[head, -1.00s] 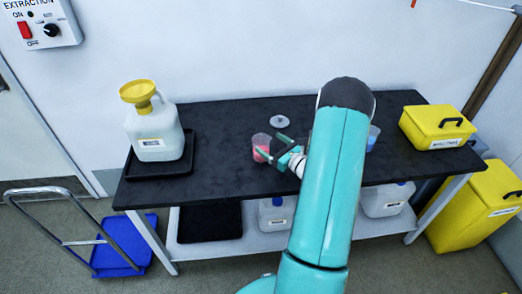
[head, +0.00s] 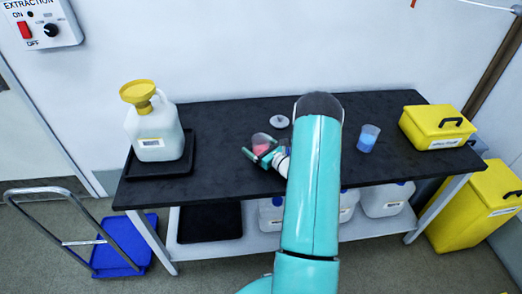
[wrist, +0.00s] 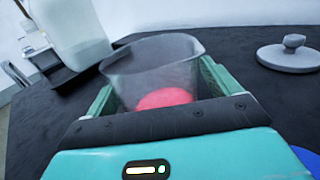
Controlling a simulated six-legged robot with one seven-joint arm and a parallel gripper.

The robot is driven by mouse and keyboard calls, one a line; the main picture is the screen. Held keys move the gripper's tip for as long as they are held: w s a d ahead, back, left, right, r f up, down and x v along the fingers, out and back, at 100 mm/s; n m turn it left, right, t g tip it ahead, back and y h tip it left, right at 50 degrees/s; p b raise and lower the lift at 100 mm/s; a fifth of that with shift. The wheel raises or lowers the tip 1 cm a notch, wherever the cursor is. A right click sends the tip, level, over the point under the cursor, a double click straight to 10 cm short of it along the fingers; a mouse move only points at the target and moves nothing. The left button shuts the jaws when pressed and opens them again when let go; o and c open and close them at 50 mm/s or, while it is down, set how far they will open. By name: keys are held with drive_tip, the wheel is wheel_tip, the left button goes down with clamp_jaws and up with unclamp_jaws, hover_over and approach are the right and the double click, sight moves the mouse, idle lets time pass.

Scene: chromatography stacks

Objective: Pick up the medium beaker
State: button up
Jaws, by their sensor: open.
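A clear beaker with pink-red contents (head: 261,142) stands on the black bench top. In the wrist view the same beaker (wrist: 155,62) sits between the two green fingers of my gripper (wrist: 157,90). My gripper (head: 265,157) is open, with a finger on each side of the beaker; I cannot tell whether either touches it. A second clear beaker with blue contents (head: 368,139) stands to the right of my arm. The frames do not show clearly which beaker is the medium one.
A grey knobbed lid (head: 279,122) lies behind the red beaker. A white jug with a yellow funnel (head: 155,135) stands in a black tray (head: 185,160) at left. A yellow case (head: 437,127) is at right. The bench (head: 220,185) is clear in front at left.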

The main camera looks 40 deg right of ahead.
drive_tip(key=c, duration=1.1)
drive_tip(key=shift+c, duration=0.5)
drive_tip(key=shift+r, duration=0.15)
